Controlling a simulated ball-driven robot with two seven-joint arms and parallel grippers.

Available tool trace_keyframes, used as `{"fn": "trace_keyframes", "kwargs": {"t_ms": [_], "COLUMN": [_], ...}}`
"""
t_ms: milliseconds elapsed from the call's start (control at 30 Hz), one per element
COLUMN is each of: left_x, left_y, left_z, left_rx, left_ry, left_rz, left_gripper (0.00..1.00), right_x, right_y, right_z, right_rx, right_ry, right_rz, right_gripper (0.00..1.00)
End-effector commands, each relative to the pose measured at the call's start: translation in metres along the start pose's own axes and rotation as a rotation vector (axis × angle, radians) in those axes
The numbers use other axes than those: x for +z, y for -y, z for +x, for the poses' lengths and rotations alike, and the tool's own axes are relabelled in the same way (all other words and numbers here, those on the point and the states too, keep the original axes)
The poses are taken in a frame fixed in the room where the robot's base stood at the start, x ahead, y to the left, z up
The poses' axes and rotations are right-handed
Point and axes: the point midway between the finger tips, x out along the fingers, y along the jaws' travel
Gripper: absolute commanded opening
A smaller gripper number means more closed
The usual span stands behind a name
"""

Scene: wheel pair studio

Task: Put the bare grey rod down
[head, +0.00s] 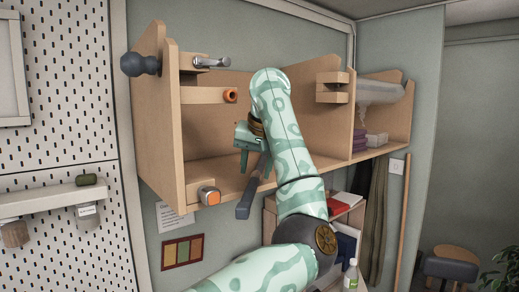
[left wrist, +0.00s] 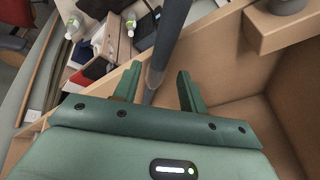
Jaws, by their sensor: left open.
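The bare grey rod (head: 245,204) is dark and plain. In the head view it slants down across the front edge of the wooden shelf unit (head: 226,181), its lower end sticking out past that edge. My left gripper (head: 244,152) is at the rod's upper part, in front of the open compartment. In the left wrist view the rod (left wrist: 168,40) runs from the top edge down to between the two spread fingers of the gripper (left wrist: 158,84). The jaws are open, with space beside the rod. Whether it rests on the shelf is unclear. My right gripper is not in view.
Wooden brackets on the unit's left upright hold a metal rod (head: 214,62), an orange-ended piece (head: 230,95) and another orange-faced piece (head: 209,197). A dark ball knob (head: 140,64) sticks out at left. Books (head: 343,202) lie on a lower shelf. The compartment floor looks mostly clear.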

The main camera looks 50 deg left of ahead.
Motion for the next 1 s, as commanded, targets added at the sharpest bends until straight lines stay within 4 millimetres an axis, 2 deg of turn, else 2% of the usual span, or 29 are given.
{"fn": "trace_keyframes", "kwargs": {"t_ms": [200, 400, 567, 1000], "left_x": [0.0, 0.0, 0.0, 0.0], "left_y": [-0.001, 0.0, 0.0, 0.0], "left_z": [-0.053, -0.086, -0.095, -0.095], "left_rx": [0.004, 0.002, 0.0, 0.0], "left_ry": [-0.004, -0.001, 0.0, 0.0], "left_rz": [0.002, 0.001, 0.0, 0.0], "left_gripper": [0.42, 0.42, 0.42, 0.42], "right_x": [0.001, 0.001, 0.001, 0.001], "right_y": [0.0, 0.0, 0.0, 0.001], "right_z": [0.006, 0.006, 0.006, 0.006], "right_rx": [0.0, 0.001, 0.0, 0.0], "right_ry": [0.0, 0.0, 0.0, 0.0], "right_rz": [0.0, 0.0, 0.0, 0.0], "right_gripper": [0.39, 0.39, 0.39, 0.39]}}
